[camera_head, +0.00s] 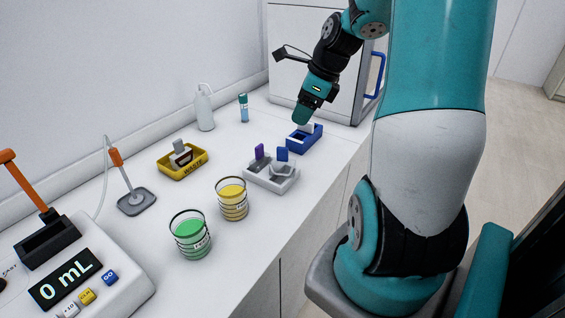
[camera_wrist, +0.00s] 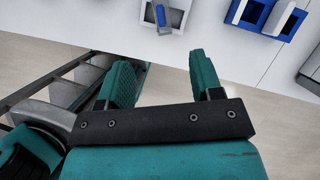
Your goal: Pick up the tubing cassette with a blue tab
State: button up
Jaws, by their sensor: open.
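The tubing cassette with a blue tab (camera_head: 282,154) stands in the light grey tray (camera_head: 262,182), beside a purple-tabbed cassette (camera_head: 259,151). Its blue tab also shows at the top of the wrist view (camera_wrist: 160,15), beyond my fingertips. My gripper (camera_head: 301,119) is over or near the blue tray (camera_head: 304,145), behind the grey tray; its height is hard to tell. In the wrist view my gripper (camera_wrist: 164,65) has its two teal fingers apart with nothing between them. The lower part of the blue-tabbed cassette is hidden by the tray.
A yellow waste tray (camera_head: 184,170) holds a grey-tabbed cassette (camera_head: 180,150). Beakers of green (camera_head: 190,238) and yellow (camera_head: 232,200) liquid stand nearer on the bench. A white bottle (camera_head: 204,110) and a teal-capped vial (camera_head: 243,107) stand at the back. A white cabinet is behind my gripper.

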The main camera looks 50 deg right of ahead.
send_over(280, 160)
jog(key=s+d, duration=0.1)
notch_tip(280, 160, down, 10)
jog(key=shift+r+p, duration=0.2)
jog(key=shift+p, duration=0.15)
jog(key=shift+p+x, duration=0.6)
jog(key=shift+x, duration=1.95)
jog(key=shift+s+d+f, duration=0.1)
jog(key=shift+s+d, duration=0.05)
jog(key=shift+d, duration=0.05)
jog(key=c, duration=1.1)
